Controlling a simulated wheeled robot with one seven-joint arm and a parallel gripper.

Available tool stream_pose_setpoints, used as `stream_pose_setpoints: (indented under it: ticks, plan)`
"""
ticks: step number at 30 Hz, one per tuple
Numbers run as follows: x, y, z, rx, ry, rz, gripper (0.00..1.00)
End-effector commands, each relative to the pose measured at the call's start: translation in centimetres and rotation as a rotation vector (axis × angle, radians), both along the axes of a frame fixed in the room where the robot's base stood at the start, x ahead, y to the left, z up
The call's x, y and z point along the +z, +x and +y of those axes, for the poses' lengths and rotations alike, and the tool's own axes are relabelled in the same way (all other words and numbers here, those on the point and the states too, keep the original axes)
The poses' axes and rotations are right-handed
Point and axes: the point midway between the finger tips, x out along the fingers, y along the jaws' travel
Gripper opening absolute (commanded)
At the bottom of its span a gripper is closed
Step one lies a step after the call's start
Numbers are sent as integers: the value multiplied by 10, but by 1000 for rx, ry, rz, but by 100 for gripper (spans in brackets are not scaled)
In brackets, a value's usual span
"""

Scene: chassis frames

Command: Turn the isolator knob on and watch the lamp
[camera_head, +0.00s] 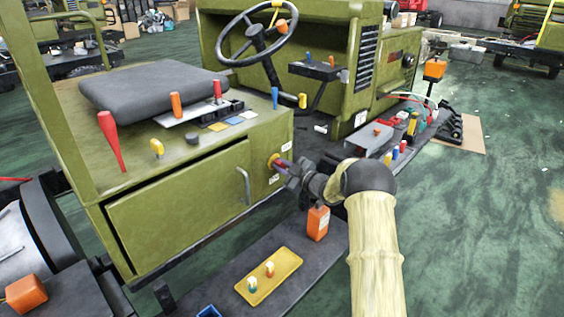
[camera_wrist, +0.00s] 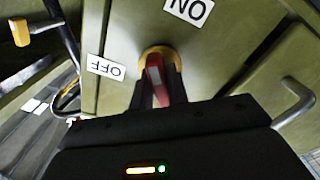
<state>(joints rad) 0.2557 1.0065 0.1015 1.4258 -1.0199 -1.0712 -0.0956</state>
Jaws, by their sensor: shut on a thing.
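The isolator knob (camera_wrist: 154,76) is a red handle on a yellow round base, on the olive side panel of the vehicle. It also shows in the head view (camera_head: 273,161), partly hidden by my gripper. My gripper (camera_head: 287,167) is shut on the red handle, with its dark fingers either side of it in the wrist view. An ON label (camera_wrist: 189,9) and an OFF label (camera_wrist: 105,68) are upside down around the knob in the wrist view. The handle runs roughly up and down in that view. An orange lamp-like block (camera_head: 434,68) stands on a dark post; I cannot tell whether it is lit.
A grey door handle (camera_wrist: 296,102) sticks out of the panel close to my gripper. Below is a dark board with a yellow tray (camera_head: 285,257) and an orange box (camera_head: 318,223). The steering wheel (camera_head: 256,32) and seat are above. Open green floor lies to the right.

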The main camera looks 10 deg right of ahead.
Motion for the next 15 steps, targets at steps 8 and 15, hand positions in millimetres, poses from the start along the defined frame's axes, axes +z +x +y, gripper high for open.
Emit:
stream_pose_setpoints:
  ticks: [8,15]
  plan:
    - [0,-1,-1,-2,206,163,0]
    - [-1,-1,-1,-2,368,287,0]
